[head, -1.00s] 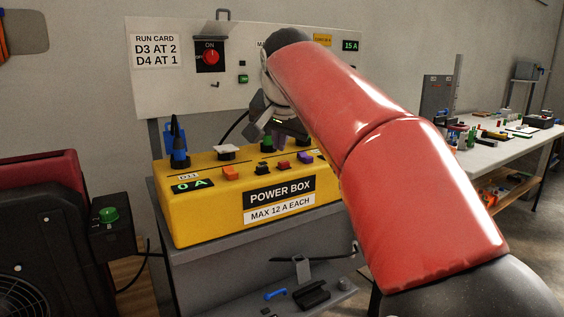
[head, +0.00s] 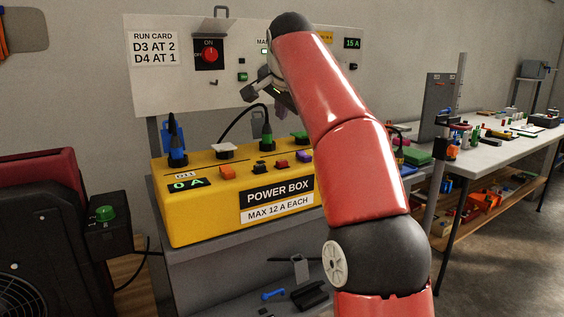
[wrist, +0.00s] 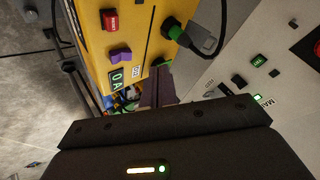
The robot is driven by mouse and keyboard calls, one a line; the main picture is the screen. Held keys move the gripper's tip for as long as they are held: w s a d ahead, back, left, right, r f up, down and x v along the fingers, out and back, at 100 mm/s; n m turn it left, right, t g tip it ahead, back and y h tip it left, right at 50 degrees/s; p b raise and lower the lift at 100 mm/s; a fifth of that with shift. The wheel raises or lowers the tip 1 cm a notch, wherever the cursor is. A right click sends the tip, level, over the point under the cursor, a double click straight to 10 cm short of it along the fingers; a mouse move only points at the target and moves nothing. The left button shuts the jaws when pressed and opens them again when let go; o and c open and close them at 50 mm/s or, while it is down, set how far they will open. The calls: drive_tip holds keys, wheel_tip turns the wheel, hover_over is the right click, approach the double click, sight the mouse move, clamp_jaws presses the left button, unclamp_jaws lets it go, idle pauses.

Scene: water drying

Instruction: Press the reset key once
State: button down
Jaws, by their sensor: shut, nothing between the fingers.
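A small red key (wrist: 110,18) with white lettering too small to read surely is on the yellow power box, at the top of the wrist view. It also shows in the head view (head: 282,164), among the row of coloured keys. A green key (wrist: 258,60) and a dark key (wrist: 238,81) sit on the upright white panel (head: 180,90). I cannot read which key says reset. My gripper (head: 262,90) is shut and empty, in front of the panel and above the power box (head: 200,217). It touches no key that I can see. My arm hides part of the panel.
A green plug (head: 266,125) with a black cable stands on the box, and a blue plug (head: 177,145) stands at its left. A red knob (head: 210,55) is on the panel. The purple key (wrist: 120,55) sits beside the red one. A workbench (head: 480,150) stands at right.

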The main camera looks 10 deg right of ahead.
sight(282, 163)
drive_tip(key=shift+f+b, duration=2.05)
drive_tip(key=shift+f, duration=2.3)
drive_tip(key=shift+f, duration=0.4)
drive_tip(key=shift+f+b, duration=0.4)
drive_tip(key=shift+b, duration=0.1)
drive_tip(key=shift+r+p, duration=0.8)
drive_tip(key=shift+p, duration=0.1)
